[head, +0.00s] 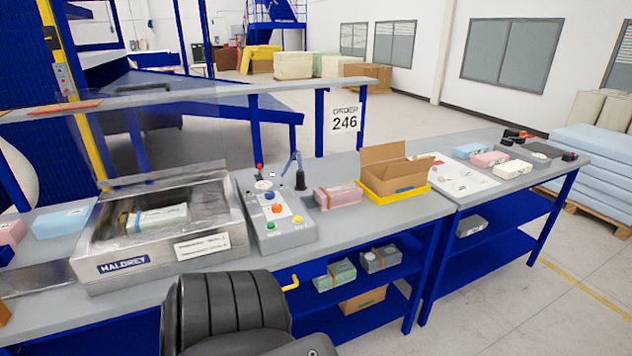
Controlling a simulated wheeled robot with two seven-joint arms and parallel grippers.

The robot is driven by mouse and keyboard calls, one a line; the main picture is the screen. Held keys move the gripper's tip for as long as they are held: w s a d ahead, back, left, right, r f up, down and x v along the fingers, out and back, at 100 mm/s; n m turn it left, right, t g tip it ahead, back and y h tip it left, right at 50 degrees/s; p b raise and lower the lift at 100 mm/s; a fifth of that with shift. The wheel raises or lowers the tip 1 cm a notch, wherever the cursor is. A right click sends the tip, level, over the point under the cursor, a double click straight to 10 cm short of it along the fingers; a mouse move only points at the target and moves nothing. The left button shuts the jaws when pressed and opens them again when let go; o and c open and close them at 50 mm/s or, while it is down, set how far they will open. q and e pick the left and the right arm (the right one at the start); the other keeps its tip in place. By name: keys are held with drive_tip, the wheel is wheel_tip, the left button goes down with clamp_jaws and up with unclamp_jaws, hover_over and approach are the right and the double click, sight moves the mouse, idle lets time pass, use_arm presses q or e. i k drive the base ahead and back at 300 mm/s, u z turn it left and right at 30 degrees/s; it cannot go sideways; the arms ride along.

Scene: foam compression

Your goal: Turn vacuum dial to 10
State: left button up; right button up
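A grey control box (300,238) stands on the bench just right of the metal machine. I cannot tell which control is the vacuum dial, and no scale or number is readable. The metal machine (125,267), with a nameplate on its front, holds a pale green wrapped block (162,218) under a clear cover. Neither of my grippers shows. A black ribbed part of mine is at the bottom, in front of the bench.
A pink wrapped block (338,196) and an open cardboard box (392,172) in a yellow tray stand right of the control box. Foam samples (490,159) lie on the right table. Wrapped blocks (334,276) sit on the lower shelf.

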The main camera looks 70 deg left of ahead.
sight(269, 195)
drive_tip(key=i, duration=1.6)
drive_tip(key=u, duration=2.9)
